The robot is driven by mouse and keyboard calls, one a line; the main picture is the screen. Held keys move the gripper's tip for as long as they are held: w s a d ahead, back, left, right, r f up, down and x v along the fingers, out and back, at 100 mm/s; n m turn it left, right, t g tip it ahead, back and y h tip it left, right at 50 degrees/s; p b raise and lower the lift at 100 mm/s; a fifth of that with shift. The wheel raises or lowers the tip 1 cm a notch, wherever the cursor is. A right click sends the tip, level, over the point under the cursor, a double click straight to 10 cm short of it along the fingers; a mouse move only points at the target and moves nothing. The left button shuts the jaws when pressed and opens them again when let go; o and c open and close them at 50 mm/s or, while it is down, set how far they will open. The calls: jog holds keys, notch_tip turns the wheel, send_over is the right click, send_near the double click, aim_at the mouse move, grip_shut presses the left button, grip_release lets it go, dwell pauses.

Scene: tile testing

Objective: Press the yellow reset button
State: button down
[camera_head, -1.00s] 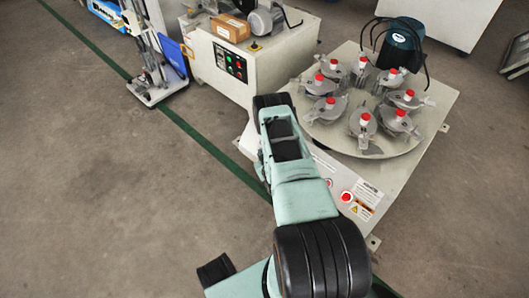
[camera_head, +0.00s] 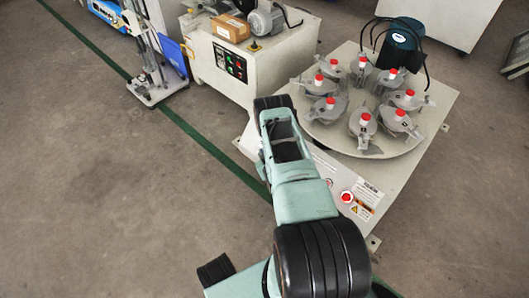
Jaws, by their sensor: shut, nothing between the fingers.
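I cannot make out a yellow reset button for certain. A grey cabinet (camera_head: 271,72) at the top has a black control panel (camera_head: 229,62) with small red and green buttons. A small dark knob with a yellowish base (camera_head: 255,46) sits on the cabinet's top edge. A tile testing machine (camera_head: 425,135) at right has a red button (camera_head: 347,197) on its front, beside a yellow warning label. My pale green arm reaches up from the bottom over the machine's left front corner and hides part of its front face. My gripper is not visible.
The machine's round table (camera_head: 383,151) carries several grey weights with red caps, and a dark green motor (camera_head: 402,45) stands behind it. A cardboard box (camera_head: 230,28) and a grey motor (camera_head: 266,20) lie on the cabinet. The floor at left is clear, crossed by a green line.

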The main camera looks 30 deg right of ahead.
jog(key=shift+a+r, duration=0.1)
jog(key=shift+s+a+r+p, duration=0.2)
jog(key=shift+a+r+p, duration=0.1)
jog(key=shift+a+p, duration=0.15)
dwell(0.4)
jog(key=a+r+p, duration=0.1)
jog(key=s+a+r+p, duration=0.1)
jog(key=a+r+p, duration=0.1)
jog(key=shift+s+a+r, duration=0.1)
jog(key=shift+s+a, duration=0.1)
jog(key=shift+a, duration=0.1)
dwell(0.8)
